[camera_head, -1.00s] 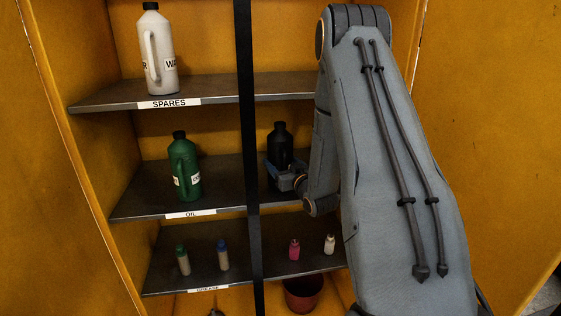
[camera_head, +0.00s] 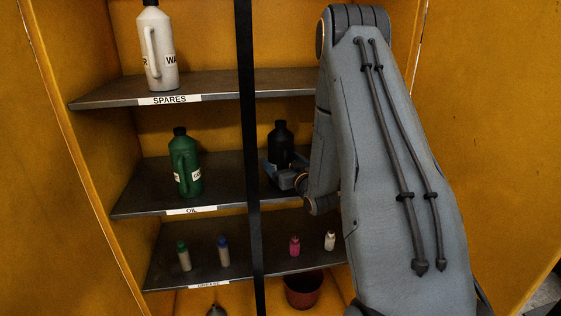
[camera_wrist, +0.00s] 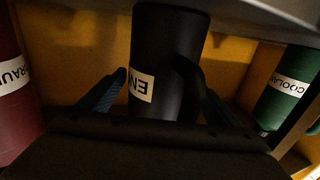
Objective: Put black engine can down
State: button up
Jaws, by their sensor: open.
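The black engine can (camera_head: 281,140) stands upright on the middle shelf, labelled OIL (camera_head: 220,190), right of the dark vertical post. My gripper (camera_head: 284,176) is in front of its lower part, with my forearm close on the right. In the wrist view, which looks inverted, the black can (camera_wrist: 165,45) shows part of a white label and its handle, its base against the grey shelf (camera_wrist: 285,12). My gripper (camera_wrist: 160,92) is open, one finger on each side of the can, with a gap at the left finger. Contact at the right finger cannot be told.
A green bottle (camera_head: 184,165) stands left of the post (camera_head: 249,150). A white bottle (camera_head: 158,50) is on the top shelf. Small bottles stand below, above a red bucket (camera_head: 303,290). In the wrist view, a red container (camera_wrist: 12,85) and a green coolant container (camera_wrist: 285,88) flank the can.

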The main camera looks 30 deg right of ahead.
jog(key=s+b, duration=0.3)
jog(key=s, duration=0.9)
jog(key=s+a+f+g, duration=0.2)
jog(key=a+f+g, duration=0.2)
jog(key=a+g, duration=0.45)
jog(key=s+a+g, duration=0.4)
jog(key=s+a, duration=0.2)
jog(key=s, duration=0.3)
jog(key=s+a+g, duration=0.4)
jog(key=s+a, duration=0.2)
jog(key=s, duration=0.3)
jog(key=shift+s+r, duration=0.25)
jog(key=shift+s, duration=0.15)
jog(key=shift+f+b, duration=0.3)
jog(key=shift+b, duration=0.15)
